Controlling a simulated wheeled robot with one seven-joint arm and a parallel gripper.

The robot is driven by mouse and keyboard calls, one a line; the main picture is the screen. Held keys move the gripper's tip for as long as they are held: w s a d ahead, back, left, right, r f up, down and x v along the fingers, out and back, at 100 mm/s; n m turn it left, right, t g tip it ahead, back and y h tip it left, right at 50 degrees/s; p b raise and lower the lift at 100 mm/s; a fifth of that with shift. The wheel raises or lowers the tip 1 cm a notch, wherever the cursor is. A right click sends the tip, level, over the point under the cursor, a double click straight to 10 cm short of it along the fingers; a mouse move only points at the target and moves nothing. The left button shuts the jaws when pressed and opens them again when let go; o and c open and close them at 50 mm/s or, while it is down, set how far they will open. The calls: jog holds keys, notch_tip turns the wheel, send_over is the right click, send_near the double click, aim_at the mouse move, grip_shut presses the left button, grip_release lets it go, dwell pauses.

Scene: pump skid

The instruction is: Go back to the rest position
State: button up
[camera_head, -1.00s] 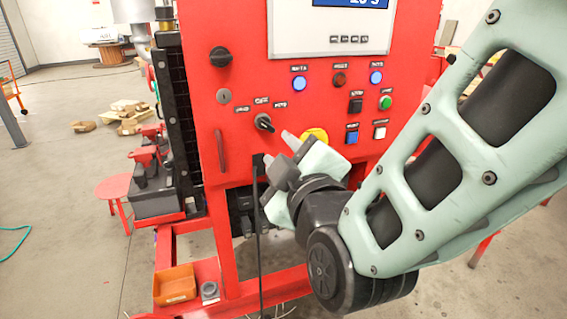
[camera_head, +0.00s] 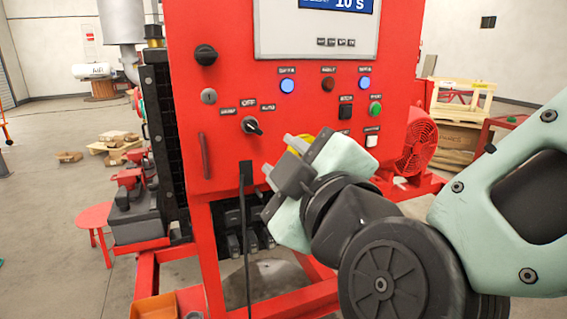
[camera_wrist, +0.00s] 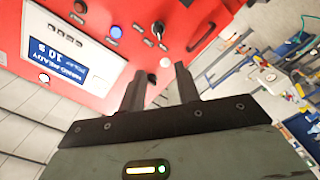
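My gripper (camera_head: 279,154) is in front of the red control panel (camera_head: 225,165), below and right of the black selector switch (camera_head: 251,125). The gripper looks open and empty. The selector's handle points toward the lower right. A yellow part (camera_head: 298,143) on the panel is mostly hidden behind my gripper. The display (camera_head: 337,4) reads 10 s; its upper part is cut off. It also shows, turned over, in the wrist view (camera_wrist: 66,60).
A red vertical handle (camera_head: 205,156) stands out from the panel's left. A red stool (camera_head: 95,218) is at the left, and an orange bin (camera_head: 154,307) is low in front. A red motor (camera_head: 417,148) and a wooden crate (camera_head: 460,100) are at the right.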

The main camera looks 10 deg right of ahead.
jog(key=s+a+f+m+g+y, duration=0.1)
jog(key=s+f+g, duration=0.1)
jog(key=f+g, duration=0.35)
jog(key=s+a+f+g+y, duration=0.1)
jog(key=s+a+f+g, duration=0.15)
jog(key=f+g, duration=0.3)
jog(key=s+d+f+m+g+h, duration=0.2)
jog(key=s+d+f+g+h, duration=0.1)
jog(key=d, duration=0.3)
jog(key=s+d+f+m+g+h, duration=0.2)
jog(key=s+d+f+g+h, duration=0.1)
jog(key=s+d+f, duration=0.2)
jog(key=shift+s+d+m, duration=0.4)
jog(key=shift+s+d, duration=0.1)
jog(key=shift+d, duration=0.75)
jog(key=shift+f, duration=0.1)
